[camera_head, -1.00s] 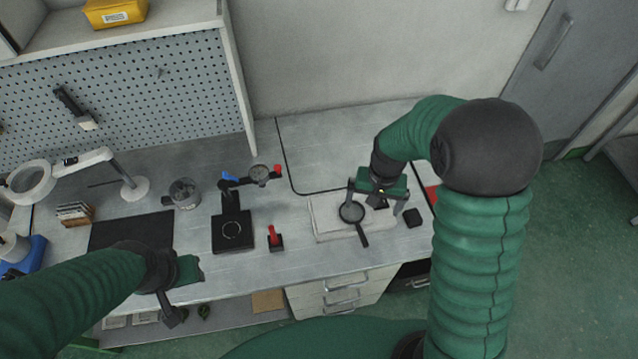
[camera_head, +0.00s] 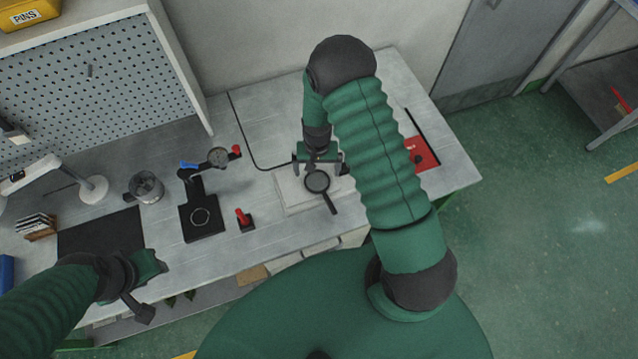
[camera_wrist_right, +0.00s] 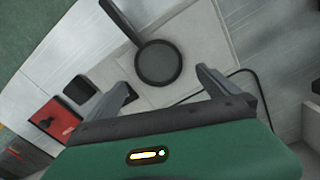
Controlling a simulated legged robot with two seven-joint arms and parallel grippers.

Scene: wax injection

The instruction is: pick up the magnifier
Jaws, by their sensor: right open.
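The magnifier (camera_head: 317,181), dark and round with a straight dark handle, lies on a pale flat board (camera_head: 283,194). In the head view its handle points down toward the table's front edge. My right gripper (camera_head: 319,169) is open and empty at the lens end. In the right wrist view the magnifier's lens (camera_wrist_right: 158,62) sits ahead of and between the two spread fingertips (camera_wrist_right: 159,82), with the handle pointing up and left. I cannot tell whether the fingers touch it. My left gripper (camera_head: 147,288) is over the table's front left; its jaw opening is not clear.
A black stand with a dial gauge (camera_head: 201,218) and a small red-topped part (camera_head: 243,219) stand left of the board. A red pad (camera_head: 424,154) lies to the right.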

